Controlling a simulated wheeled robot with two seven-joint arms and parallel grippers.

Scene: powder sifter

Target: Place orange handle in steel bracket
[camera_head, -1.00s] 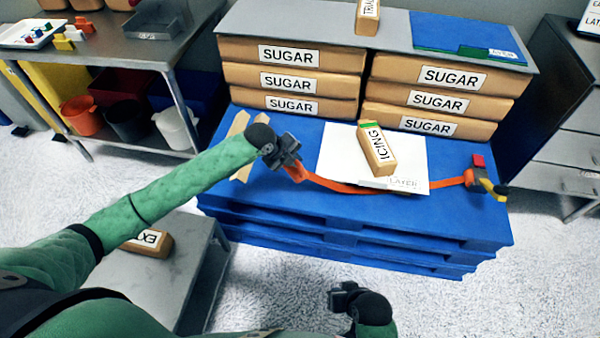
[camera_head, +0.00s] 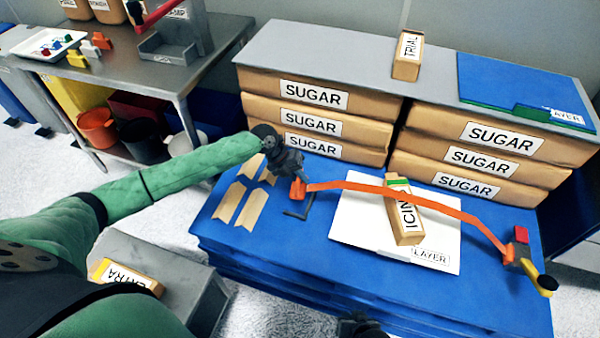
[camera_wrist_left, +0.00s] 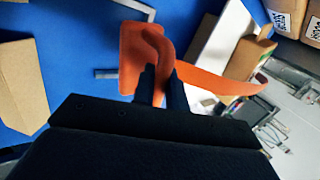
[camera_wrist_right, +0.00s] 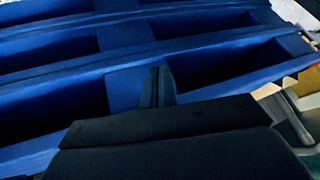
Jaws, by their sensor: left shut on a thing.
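The orange handle (camera_head: 298,187) is in my left gripper (camera_head: 296,176), just above the blue pallet. In the left wrist view my left gripper (camera_wrist_left: 160,80) is shut on the orange handle (camera_wrist_left: 138,50). A thin grey U-shaped steel bracket (camera_head: 302,209) lies on the pallet just below the handle. In the left wrist view the bracket (camera_wrist_left: 138,8) is partly hidden behind the handle; whether they touch, I cannot tell. An orange strap (camera_head: 440,207) runs right from the handle. My right gripper (camera_wrist_right: 157,86) looks shut and empty before the pallet's side.
Brown pieces (camera_head: 252,208) lie left of the bracket. Stacked sugar bags (camera_head: 312,122) stand behind.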

